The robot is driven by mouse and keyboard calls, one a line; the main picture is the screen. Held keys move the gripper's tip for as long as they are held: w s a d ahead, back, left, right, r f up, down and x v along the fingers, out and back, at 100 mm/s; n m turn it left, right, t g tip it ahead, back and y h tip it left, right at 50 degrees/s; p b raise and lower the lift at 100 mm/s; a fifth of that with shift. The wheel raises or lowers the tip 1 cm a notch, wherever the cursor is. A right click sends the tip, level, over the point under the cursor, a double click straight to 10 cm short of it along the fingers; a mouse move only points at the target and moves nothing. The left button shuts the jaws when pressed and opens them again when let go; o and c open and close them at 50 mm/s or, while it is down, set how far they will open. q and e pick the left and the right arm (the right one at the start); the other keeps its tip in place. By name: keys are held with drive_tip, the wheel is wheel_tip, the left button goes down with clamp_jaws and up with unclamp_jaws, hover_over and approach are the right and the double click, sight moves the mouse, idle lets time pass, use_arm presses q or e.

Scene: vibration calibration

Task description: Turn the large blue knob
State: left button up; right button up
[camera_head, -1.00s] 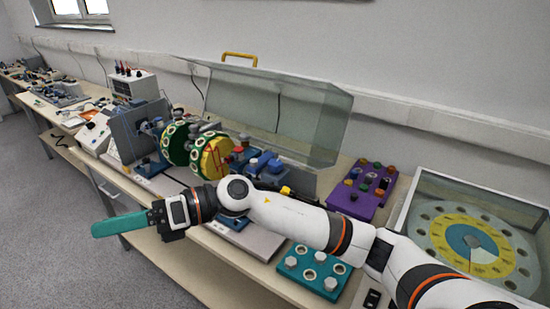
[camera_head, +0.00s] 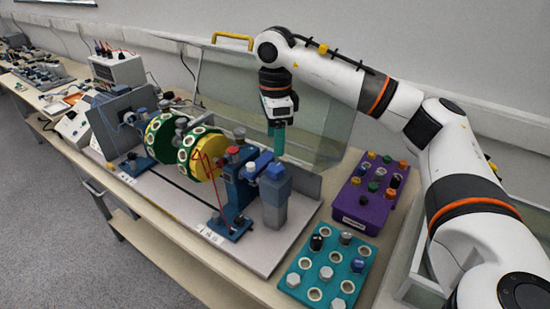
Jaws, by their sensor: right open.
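My right gripper (camera_head: 279,148) points down with its teal fingers above and behind the blue apparatus. It is open, seen edge-on, and holds nothing visible. A blue knob-like cap (camera_head: 275,171) tops the grey-blue block (camera_head: 275,203) just below and in front of the fingertips. A gap appears between fingers and cap, but depth is hard to judge. A smaller blue knob (camera_head: 357,265) sits on the teal panel (camera_head: 308,270) to the lower right. I cannot tell for certain which is the large blue knob. My left gripper is not in view.
A rotor with green and yellow discs (camera_head: 207,152) stands left of the block. A clear raised cover (camera_head: 318,125) is behind the gripper. A purple knob box (camera_head: 360,208) lies to the right. Other bench equipment fills the far left.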

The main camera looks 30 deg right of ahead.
hover_over(275, 167)
drive_tip(key=f, duration=0.4)
drive_tip(key=shift+s+d+p, duration=0.1)
drive_tip(key=shift+s+p, duration=0.1)
drive_tip(key=shift+p, duration=0.2)
wheel_tip(275, 167, down, 4)
drive_tip(key=shift+w+r+p, duration=0.1)
drive_tip(key=shift+r+p, duration=0.15)
drive_tip(key=shift+p, duration=0.1)
drive_tip(key=shift+f, duration=0.5)
drive_tip(key=c, duration=1)
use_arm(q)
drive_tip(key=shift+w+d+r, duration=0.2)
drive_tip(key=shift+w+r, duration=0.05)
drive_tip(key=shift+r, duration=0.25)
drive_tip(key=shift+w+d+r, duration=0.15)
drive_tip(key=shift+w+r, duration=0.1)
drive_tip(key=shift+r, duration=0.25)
use_arm(e)
drive_tip(key=shift+o, duration=0.2)
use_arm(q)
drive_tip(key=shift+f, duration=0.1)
